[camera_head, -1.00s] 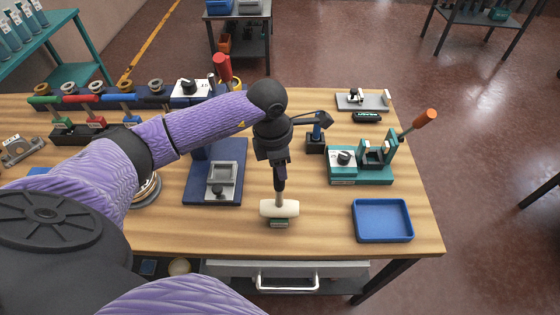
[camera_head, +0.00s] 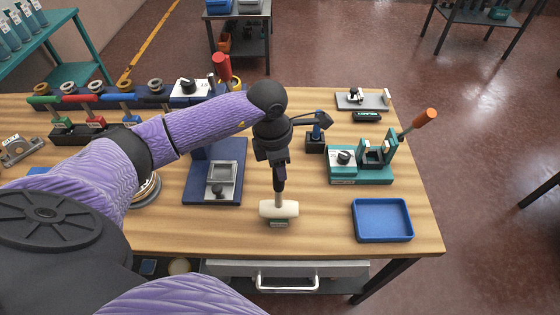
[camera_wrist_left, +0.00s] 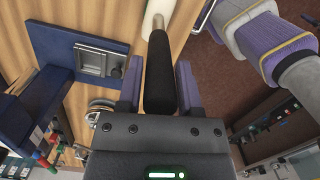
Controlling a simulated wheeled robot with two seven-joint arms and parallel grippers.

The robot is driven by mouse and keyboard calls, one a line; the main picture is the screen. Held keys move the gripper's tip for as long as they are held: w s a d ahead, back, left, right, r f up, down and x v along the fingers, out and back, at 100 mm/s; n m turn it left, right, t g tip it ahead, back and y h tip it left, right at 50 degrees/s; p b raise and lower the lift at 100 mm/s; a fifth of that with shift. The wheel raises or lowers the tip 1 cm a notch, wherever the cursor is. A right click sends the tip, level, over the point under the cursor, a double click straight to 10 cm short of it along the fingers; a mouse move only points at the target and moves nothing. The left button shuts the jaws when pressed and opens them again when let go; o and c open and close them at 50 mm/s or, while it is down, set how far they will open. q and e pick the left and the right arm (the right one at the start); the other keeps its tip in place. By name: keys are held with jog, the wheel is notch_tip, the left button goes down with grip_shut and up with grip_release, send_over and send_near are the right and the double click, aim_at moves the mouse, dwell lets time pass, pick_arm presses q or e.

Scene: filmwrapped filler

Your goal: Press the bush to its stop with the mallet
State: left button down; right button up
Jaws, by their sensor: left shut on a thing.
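My left gripper (camera_head: 279,172) is shut on the dark handle of the mallet (camera_head: 279,208), whose cream head hangs downward. In the left wrist view the black handle (camera_wrist_left: 160,75) lies between the two purple fingers, and part of the pale head shows at the top edge. The mallet head is directly over a small grey-green block (camera_head: 279,223) near the table's front edge. I cannot tell whether the head touches it. The bush cannot be made out and may be hidden under the head. My right gripper is not in view.
A blue press stand (camera_head: 230,172) stands left of the mallet. A blue tray (camera_head: 383,238) lies to the right, with a teal fixture (camera_head: 358,180) with an orange-handled lever behind it. A rack of coloured holders (camera_head: 80,128) is at the back left. Bare wood lies between mallet and tray.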

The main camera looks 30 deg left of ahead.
pick_arm(q)
jog(key=shift+r+p, duration=1.75)
jog(key=shift+r, duration=0.75)
jog(key=shift+w, duration=0.1)
